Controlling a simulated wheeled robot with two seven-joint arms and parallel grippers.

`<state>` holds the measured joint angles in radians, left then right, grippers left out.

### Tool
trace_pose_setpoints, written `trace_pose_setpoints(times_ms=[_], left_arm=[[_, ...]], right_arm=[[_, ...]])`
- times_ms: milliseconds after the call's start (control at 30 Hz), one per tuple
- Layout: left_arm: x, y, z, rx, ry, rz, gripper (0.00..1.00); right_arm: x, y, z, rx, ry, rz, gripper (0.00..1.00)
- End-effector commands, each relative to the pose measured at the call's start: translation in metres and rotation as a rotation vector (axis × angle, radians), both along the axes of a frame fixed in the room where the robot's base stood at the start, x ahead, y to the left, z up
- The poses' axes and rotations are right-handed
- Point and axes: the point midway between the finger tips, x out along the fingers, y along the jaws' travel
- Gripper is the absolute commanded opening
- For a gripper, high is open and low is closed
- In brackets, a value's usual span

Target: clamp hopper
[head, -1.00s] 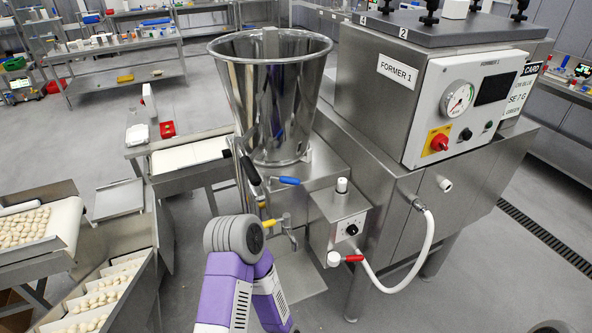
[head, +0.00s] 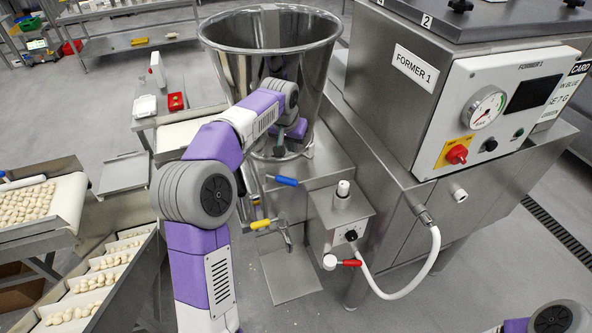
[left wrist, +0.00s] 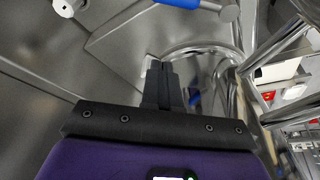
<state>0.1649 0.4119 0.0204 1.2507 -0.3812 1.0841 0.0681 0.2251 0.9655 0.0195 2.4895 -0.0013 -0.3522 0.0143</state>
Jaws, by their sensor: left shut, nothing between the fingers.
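The steel hopper (head: 225,65) stands upright on the former (head: 440,110), and its lower left side is partly hidden by my left arm. My left gripper (head: 300,130) is in front of the hopper's lower wall; whether it touches is not clear. In the left wrist view its dark fingers (left wrist: 162,85) are shut and empty, close to the shiny curved hopper base (left wrist: 205,50). A blue-handled lever (head: 285,181) sticks out below the hopper and also shows in the left wrist view (left wrist: 180,4). The black clamp handle is hidden behind my arm. My right gripper is out of view.
A yellow-handled valve (head: 260,223), a control box (head: 342,222) and a red-handled valve (head: 350,263) with a white hose (head: 425,262) sit below the hopper.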

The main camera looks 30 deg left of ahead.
Motion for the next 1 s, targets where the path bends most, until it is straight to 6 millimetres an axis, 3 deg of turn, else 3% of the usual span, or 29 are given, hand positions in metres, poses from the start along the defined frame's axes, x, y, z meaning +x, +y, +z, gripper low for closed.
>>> trace_pose_setpoints(times_ms=[267, 467, 933, 1000], left_arm=[[0.000, 0.000, 0.003, 0.001, -0.001, 0.001, 0.00], [0.003, 0.001, -0.007, 0.001, 0.000, 0.000, 0.00], [0.035, 0.006, -0.098, 0.000, 0.003, 0.000, 0.00], [0.023, 0.005, -0.094, 0.000, -0.002, 0.001, 0.00]], right_arm=[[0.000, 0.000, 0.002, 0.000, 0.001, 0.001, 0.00], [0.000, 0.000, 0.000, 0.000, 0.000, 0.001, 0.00], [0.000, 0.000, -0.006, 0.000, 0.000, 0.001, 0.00], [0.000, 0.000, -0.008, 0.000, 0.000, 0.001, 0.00]])
